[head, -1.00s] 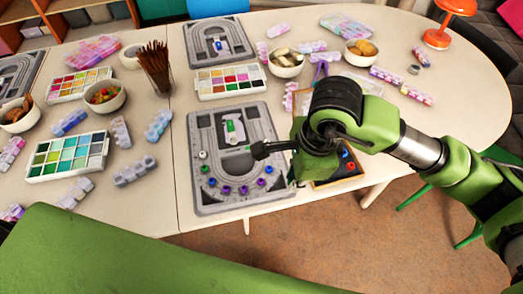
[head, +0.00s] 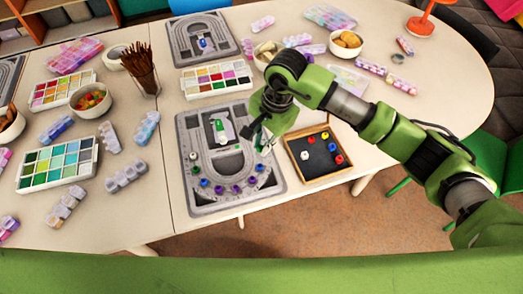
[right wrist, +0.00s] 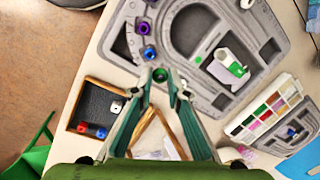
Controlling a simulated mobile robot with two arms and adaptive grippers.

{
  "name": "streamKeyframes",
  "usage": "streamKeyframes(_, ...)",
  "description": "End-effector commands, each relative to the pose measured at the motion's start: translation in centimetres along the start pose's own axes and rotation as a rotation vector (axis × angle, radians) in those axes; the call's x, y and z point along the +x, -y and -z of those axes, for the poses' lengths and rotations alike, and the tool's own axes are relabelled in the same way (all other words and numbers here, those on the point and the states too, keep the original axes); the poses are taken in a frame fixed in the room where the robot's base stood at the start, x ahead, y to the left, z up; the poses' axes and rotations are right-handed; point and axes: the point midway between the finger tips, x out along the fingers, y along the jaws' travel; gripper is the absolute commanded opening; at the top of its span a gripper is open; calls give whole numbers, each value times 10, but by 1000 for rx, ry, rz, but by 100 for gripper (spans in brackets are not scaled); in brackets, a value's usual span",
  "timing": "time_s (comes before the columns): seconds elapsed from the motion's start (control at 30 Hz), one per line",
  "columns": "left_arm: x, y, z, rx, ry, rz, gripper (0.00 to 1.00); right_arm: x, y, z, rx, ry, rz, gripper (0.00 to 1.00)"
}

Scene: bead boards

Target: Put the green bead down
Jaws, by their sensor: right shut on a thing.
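My right gripper (right wrist: 159,84) is shut on a green bead (right wrist: 160,75), held at its fingertips in the right wrist view. In the head view my right gripper (head: 265,145) hangs over the right arm of the U-shaped channel on the near grey bead board (head: 188,197). A row of beads lies in that channel: a white bead (head: 193,155), another green bead (head: 196,168), and blue and purple ones. A blue bead (head: 260,167) is the row's end closest to the gripper and shows beside the fingertips in the wrist view (right wrist: 150,52). My left gripper is out of view.
A wooden-framed black tray (head: 318,178) with several loose beads stands just right of the board. A white bottle with green (head: 219,131) lies in the board's middle. A paint palette (head: 217,78) and a second board (head: 176,40) are behind.

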Motion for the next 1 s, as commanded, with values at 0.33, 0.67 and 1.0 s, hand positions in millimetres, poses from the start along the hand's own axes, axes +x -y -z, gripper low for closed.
streamKeyframes(0.33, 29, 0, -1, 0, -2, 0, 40, 39, 13, 26, 0, 0, -1, 6)
streamKeyframes(0.67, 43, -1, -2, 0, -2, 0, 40, 76, 12, 35, 0, 2, -2, 6)
streamKeyframes(1.0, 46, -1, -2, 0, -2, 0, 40, 79, 11, 36, -1, -1, -1, 6)
